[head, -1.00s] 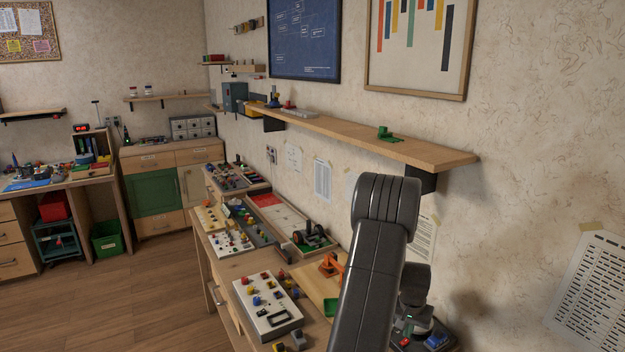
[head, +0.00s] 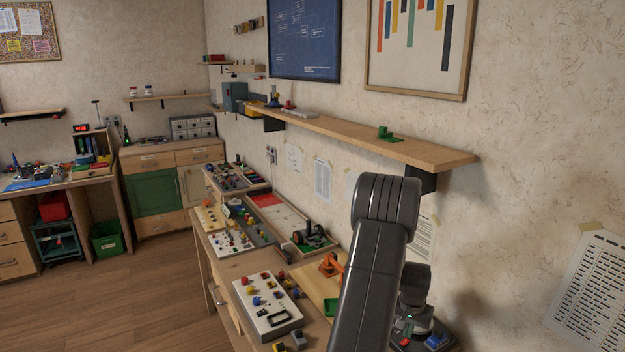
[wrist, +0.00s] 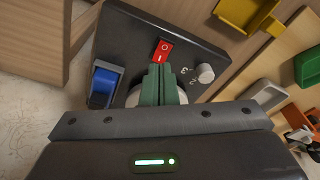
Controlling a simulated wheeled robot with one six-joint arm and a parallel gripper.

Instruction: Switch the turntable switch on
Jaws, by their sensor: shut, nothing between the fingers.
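A dark control box (wrist: 130,32) fills the upper middle of the wrist view. On it is a small red rocker switch (wrist: 162,50) with white O and line marks. A blue rocker (wrist: 103,86) is to its left and a light grey knob (wrist: 206,73) with numbers to its right. My gripper (wrist: 158,69) is shut and empty, its green fingertips just below the red switch in the picture; I cannot tell whether they touch it. A pale round part (wrist: 133,96) is mostly hidden behind the fingers. In the head view my arm hides much of this area.
A yellow tray (wrist: 245,14) and a grey tray (wrist: 254,96) lie right of the box in the wrist view. In the head view, a white panel with coloured parts (head: 268,311) is on the bench. A wooden shelf (head: 370,138) hangs above.

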